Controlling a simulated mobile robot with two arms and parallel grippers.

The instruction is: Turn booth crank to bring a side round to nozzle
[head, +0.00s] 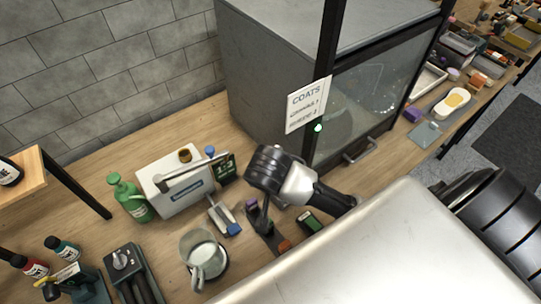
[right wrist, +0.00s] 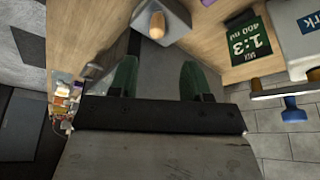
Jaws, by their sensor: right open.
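The grey booth (head: 275,75) with a glass front stands at the back of the bench. In the head view my right wrist reaches in front of its lower left corner, and my fingers are hidden. In the right wrist view my right gripper (right wrist: 160,82) is open, its two green fingers apart with nothing held between them. A rounded wooden knob (right wrist: 157,25) on a grey block lies beyond the fingertips, apart from them. It may be the crank handle; I cannot tell. No crank shows clearly in the head view. My left gripper is not in view.
A black post with a COATS sign (head: 307,104) rises close beside my wrist. A white box (head: 181,188), a green bottle (head: 130,197) and a clear jug (head: 203,255) stand to the left. A green 1:3 card (right wrist: 250,46) is near the right gripper.

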